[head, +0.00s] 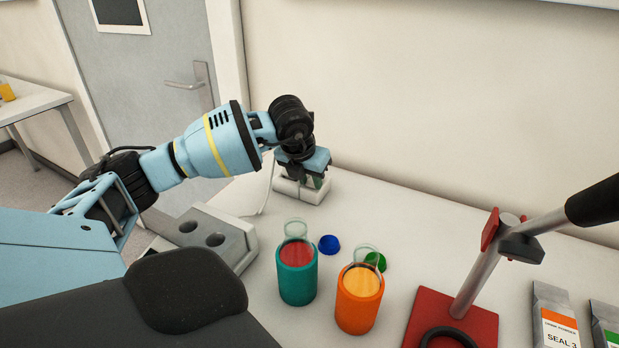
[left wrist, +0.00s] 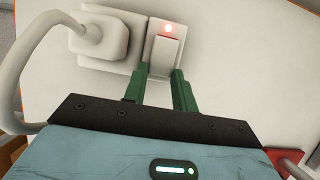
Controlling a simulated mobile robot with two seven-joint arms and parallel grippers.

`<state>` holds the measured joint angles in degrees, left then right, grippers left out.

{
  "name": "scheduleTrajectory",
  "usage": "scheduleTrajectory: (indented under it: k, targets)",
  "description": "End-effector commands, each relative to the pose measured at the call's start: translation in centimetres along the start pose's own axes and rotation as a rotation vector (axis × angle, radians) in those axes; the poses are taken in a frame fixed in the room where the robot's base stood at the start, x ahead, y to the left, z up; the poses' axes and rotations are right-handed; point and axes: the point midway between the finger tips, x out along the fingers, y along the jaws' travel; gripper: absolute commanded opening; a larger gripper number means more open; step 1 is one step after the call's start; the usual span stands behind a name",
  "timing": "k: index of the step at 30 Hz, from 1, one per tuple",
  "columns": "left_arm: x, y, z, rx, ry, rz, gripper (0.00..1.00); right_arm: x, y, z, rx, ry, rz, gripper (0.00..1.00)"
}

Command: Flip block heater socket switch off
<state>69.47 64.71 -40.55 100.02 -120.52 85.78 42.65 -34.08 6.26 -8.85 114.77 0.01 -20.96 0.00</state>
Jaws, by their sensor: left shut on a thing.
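The white socket (head: 312,193) lies on the table by the wall, below my left gripper (head: 312,178). In the left wrist view, the socket's switch (left wrist: 165,52) is a pale rocker with a lit red light at its far end. A white plug (left wrist: 100,36) with a thick cable sits in the socket beside it. My left gripper's green fingers (left wrist: 161,73) are shut on the near end of the switch, one on each side. The grey block heater (head: 216,237) with round holes stands left of the socket. My right gripper is not in view.
A red-based metal stand (head: 466,285) and powder boxes (head: 555,318) are at right.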

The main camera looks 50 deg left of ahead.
Motion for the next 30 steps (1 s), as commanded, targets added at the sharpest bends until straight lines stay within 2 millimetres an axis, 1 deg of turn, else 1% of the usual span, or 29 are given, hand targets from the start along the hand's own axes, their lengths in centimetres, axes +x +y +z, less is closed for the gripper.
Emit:
scheduleTrajectory:
  k: [2, 5, 10, 15, 21, 30]
  targets:
    - [-0.1, 0.0, 0.1, -0.001, 0.003, 0.0, 0.04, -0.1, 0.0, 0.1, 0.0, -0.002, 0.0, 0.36]
    - [-0.2, -0.1, 0.3, -0.003, 0.025, -0.001, 0.04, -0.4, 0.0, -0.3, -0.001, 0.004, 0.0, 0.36]
    - [-0.6, -0.1, 0.8, -0.005, 0.113, -0.003, 0.04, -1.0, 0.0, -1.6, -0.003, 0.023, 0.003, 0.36]
    - [-0.6, 0.0, 1.1, -0.004, 0.206, -0.001, 0.04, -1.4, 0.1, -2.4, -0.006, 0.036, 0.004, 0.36]
    - [-0.4, 0.0, 1.2, -0.002, 0.278, 0.0, 0.04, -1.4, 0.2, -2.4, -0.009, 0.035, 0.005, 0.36]
    - [-0.3, 0.1, 1.1, 0.0, 0.296, 0.001, 0.04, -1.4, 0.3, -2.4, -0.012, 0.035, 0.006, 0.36]
